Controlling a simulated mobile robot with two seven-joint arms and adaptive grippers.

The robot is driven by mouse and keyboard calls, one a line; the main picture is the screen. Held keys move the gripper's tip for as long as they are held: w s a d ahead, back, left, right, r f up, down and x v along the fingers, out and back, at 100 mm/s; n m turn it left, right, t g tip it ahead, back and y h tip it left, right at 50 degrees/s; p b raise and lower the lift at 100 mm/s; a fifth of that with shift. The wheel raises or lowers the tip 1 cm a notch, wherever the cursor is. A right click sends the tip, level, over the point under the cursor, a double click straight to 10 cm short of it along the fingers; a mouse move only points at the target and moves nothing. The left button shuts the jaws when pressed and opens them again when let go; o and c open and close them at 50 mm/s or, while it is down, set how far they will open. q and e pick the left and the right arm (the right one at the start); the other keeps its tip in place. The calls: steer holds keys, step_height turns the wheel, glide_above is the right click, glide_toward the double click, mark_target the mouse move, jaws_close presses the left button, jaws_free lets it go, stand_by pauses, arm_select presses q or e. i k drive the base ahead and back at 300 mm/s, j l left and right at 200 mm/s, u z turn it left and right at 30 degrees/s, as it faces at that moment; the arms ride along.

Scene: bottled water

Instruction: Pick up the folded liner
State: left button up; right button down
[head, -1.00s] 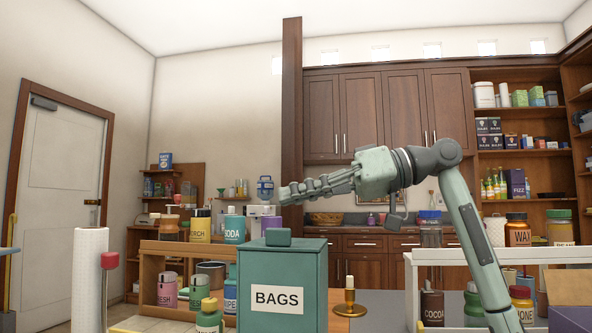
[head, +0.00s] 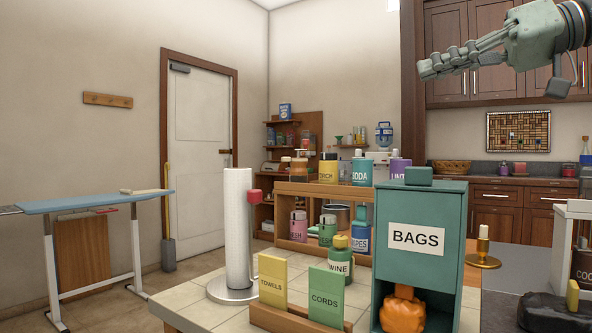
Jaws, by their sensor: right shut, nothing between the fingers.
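I cannot tell for sure which thing is the folded liner. A black, soft-looking bundle (head: 545,314) with a yellow tab lies at the lower right, cut off by the frame edge. An orange crumpled thing (head: 402,311) sits in the lower opening of the green BAGS box (head: 453,240). My right gripper (head: 428,70) is at the upper right, pointing left, shut and empty, well above the table things and apart from them. My left gripper is not in view.
A paper towel roll (head: 238,225) stands on the tiled counter (head: 185,307), left of a wooden holder (head: 290,319) with TOWELS and CORDS cards. A candle (head: 483,240) in a brass holder stands right of the box. An ironing board (head: 85,202) is at the far left.

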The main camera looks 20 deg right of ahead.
mark_target(540, 312)
steer(key=k+j, duration=0.8)
